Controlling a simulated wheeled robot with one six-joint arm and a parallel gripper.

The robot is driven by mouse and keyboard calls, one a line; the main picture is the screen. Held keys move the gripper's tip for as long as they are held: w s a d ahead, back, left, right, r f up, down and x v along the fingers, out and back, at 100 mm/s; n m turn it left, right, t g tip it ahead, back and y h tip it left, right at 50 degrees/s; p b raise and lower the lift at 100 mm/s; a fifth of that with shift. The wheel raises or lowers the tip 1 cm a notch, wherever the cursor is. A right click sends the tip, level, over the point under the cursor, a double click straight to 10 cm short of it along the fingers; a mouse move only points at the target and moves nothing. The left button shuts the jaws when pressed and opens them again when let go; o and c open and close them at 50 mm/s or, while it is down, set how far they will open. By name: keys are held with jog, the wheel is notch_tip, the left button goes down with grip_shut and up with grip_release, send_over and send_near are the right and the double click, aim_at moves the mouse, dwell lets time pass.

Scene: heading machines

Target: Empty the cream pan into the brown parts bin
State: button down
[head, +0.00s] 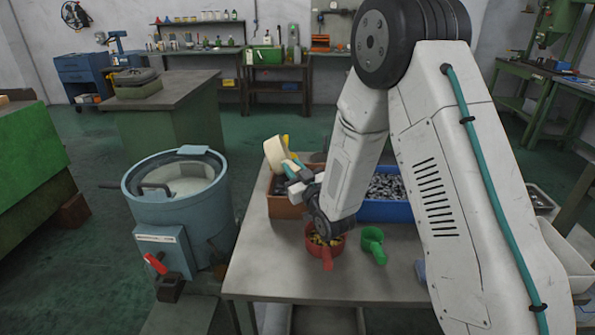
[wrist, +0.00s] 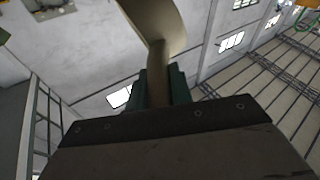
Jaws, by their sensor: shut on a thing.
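The cream pan (head: 275,152) is up in the air, tipped steeply on its side, above the brown parts bin (head: 286,211). My gripper (head: 291,168) is shut on the pan's handle. In the wrist view the green finger pads (wrist: 150,88) close around the handle, and the cream pan (wrist: 158,18) stands out beyond them. The pan's inside is turned away in both views, so I cannot tell whether anything is in it. The brown bin stands on the grey table, partly hidden by my wrist, and its contents are mostly hidden.
A red pan (head: 327,257) with yellowish parts and a green scoop (head: 373,243) lie on the table (head: 290,277) in front. A blue bin (head: 384,211) of grey parts stands right of the brown bin. A round blue-grey machine (head: 172,211) stands left of the table.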

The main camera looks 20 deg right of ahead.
jog(key=shift+w+a+r+n+g+h, duration=0.15)
jog(key=shift+a+r+n+g+h, duration=0.2)
jog(key=shift+a+n+g, duration=1)
jog(key=shift+w+a+r+n+g+h, duration=0.1)
jog(key=shift+a+r+n+g+h, duration=0.3)
jog(key=shift+n, duration=1.9)
jog(key=shift+w+a+r+n+g+h, duration=0.15)
jog(key=shift+a+r+n+g+h, duration=0.2)
jog(key=shift+a+n+g, duration=1)
jog(key=shift+d+n+t, duration=0.5)
jog(key=shift+a, duration=0.1)
